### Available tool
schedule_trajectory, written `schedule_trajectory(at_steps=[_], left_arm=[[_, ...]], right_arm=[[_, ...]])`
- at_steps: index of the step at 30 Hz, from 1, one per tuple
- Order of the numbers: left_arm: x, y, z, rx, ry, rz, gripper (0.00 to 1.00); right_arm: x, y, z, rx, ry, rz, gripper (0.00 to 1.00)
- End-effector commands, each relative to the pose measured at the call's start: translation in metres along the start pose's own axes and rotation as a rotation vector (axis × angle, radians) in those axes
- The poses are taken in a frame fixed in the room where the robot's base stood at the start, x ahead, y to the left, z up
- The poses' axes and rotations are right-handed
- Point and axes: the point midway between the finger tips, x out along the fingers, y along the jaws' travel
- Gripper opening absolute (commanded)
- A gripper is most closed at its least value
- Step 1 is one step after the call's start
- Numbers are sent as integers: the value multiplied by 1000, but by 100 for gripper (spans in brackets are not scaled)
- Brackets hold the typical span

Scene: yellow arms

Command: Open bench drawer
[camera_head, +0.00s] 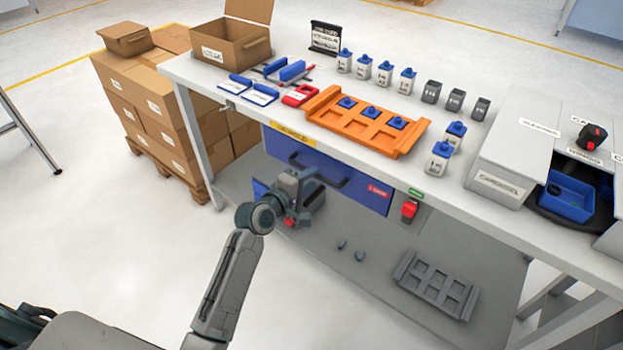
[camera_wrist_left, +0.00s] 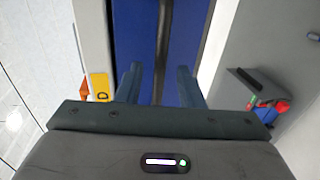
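The bench drawer (camera_head: 345,187) has a blue front with a dark bar handle (camera_head: 322,172) and sits under the front edge of the white bench; no gap or open inside shows. My left gripper (camera_head: 308,183) is in front of the drawer, at the left part of the handle. In the left wrist view the gripper (camera_wrist_left: 158,84) is open, its two fingers apart and pointing at the blue front. The handle (camera_wrist_left: 166,35) runs between the fingers in the picture; whether they reach around it is unclear. My right gripper is out of view.
An orange tray (camera_head: 385,138) with blue-topped pieces stands on the bench. A red switch (camera_head: 409,210) hangs right of the drawer. A grey tray (camera_head: 437,285) lies on the lower shelf. Stacked cartons (camera_head: 150,110) stand at the left; the floor in front is clear.

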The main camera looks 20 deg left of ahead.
Motion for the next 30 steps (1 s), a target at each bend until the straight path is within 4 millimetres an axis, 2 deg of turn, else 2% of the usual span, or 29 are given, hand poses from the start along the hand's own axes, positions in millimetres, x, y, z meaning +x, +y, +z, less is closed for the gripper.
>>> schedule_trajectory(at_steps=[4, 12, 13, 18, 30], left_arm=[[10, 0, 0, 0, 0, 0, 34], [11, 0, 0, 0, 0, 0, 34], [11, 0, 0, 0, 0, 0, 32], [11, 0, 0, 0, 0, 0, 0], [11, 0, 0, 0, -1, -3, 0]], right_arm=[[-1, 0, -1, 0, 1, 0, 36], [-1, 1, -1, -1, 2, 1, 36], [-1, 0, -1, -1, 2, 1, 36], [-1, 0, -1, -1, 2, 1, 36], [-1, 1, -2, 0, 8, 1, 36]])
